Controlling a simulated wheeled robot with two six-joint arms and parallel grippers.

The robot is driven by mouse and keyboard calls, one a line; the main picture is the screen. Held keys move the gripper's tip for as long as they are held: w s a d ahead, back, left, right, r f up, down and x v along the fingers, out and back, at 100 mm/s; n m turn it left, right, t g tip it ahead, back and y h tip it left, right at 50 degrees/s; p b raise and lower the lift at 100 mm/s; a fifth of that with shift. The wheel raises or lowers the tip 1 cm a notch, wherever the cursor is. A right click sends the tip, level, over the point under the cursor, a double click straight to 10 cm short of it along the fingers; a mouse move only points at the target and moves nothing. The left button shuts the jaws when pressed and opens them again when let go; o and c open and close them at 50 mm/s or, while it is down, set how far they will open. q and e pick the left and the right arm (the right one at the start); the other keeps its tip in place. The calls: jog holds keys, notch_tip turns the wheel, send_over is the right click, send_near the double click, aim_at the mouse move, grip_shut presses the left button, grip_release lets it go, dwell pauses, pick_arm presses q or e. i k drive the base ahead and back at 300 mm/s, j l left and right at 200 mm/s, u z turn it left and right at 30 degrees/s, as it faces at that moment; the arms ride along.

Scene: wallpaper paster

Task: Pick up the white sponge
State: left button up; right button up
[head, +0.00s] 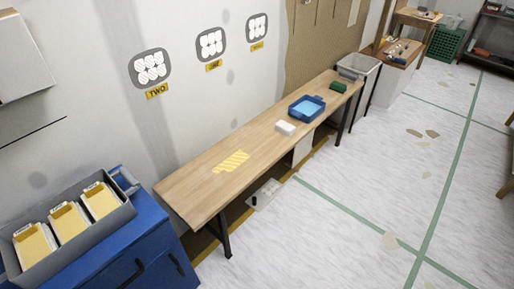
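The white sponge (286,128) is a small white block lying on the long wooden table (200,187). It sits near the table's front edge, just left of a blue tray (307,108) with a light blue inside. Nothing covers the sponge. Neither of my grippers shows in the head view.
A dark green block (339,87) and a grey bin (358,66) are at the table's far end. Yellow striped marking (232,161) lies on the tabletop. A blue cabinet (150,245) carries a grey tray (100,229) at left. The floor (350,180) at right is mostly clear.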

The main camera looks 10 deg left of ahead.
aim_at(285, 128)
jog(key=u, duration=0.25)
jog(key=i+l+u, duration=0.85)
jog(key=l, duration=0.1)
